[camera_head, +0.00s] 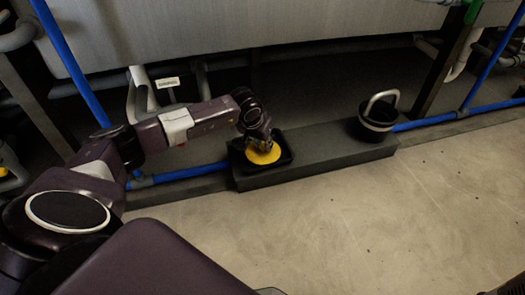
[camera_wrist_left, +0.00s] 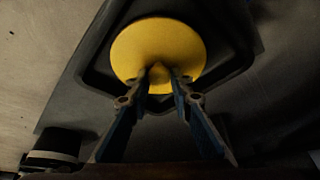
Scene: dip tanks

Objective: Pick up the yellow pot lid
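The yellow pot lid (camera_head: 263,153) is a round yellow disc over a black tray (camera_head: 288,155) on a low dark grey ledge. It also shows in the left wrist view (camera_wrist_left: 140,40), inside the outline of the tray (camera_wrist_left: 88,72). My left gripper (camera_head: 262,142) is above the lid, pointing down. In the left wrist view its fingertips (camera_wrist_left: 163,72) come close together at the middle of the lid, around what looks like its small knob. Whether the lid rests in the tray or hangs just above it is hard to tell. My right gripper is not seen.
A black bucket (camera_head: 376,122) with a light grey arched handle stands on the right end of the ledge (camera_head: 325,158). Blue pipes (camera_head: 195,172) run along the floor behind. A large grey tank (camera_head: 250,30) stands at the back. The concrete floor (camera_head: 390,220) in front is clear.

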